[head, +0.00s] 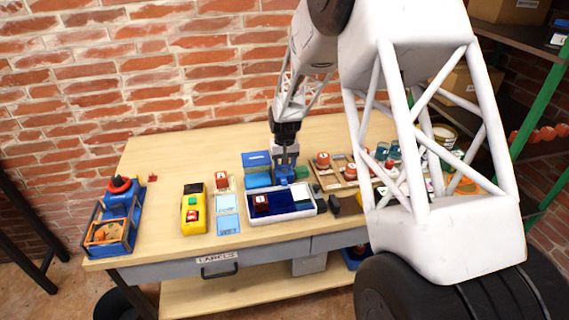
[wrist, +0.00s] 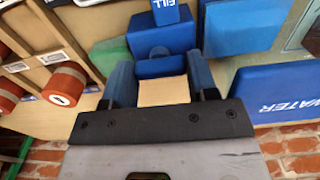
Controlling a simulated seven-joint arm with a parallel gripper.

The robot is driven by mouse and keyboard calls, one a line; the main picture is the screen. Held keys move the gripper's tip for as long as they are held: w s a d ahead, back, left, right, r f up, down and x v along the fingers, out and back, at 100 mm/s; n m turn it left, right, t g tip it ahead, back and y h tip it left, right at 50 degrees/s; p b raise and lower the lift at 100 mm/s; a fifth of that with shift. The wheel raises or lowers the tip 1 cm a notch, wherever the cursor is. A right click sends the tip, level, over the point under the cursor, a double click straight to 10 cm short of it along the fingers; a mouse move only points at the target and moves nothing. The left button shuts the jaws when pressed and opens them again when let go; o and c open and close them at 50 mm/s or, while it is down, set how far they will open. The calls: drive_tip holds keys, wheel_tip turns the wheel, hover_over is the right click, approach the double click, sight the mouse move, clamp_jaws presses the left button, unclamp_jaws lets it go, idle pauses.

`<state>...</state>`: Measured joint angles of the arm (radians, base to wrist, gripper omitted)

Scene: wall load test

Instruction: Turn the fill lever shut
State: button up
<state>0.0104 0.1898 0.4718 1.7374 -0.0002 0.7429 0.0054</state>
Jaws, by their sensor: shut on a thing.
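My gripper (head: 285,172) is low over the table, just right of the blue box (head: 257,160). In the wrist view my gripper's blue fingers (wrist: 160,78) are shut on a blue block, which I take to be the fill lever (wrist: 160,67). A larger blue body (wrist: 162,38) lies just beyond it, and a blue piece marked FILL (wrist: 168,10) is at the top edge. The lever's angle cannot be told from these views. In the head view my gripper hides most of it.
The box marked WATER (wrist: 285,95) is close beside my fingers. A green block (head: 301,172) is on the other side. A tray (head: 284,213) with a dark red block stands in front. A wooden rack (head: 335,182) holds red-and-white cylinders at right. The brick wall (head: 150,80) is behind.

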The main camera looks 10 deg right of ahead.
drive_tip(key=o, duration=0.9)
drive_tip(key=shift+r, duration=0.15)
drive_tip(key=shift+r, duration=3.9)
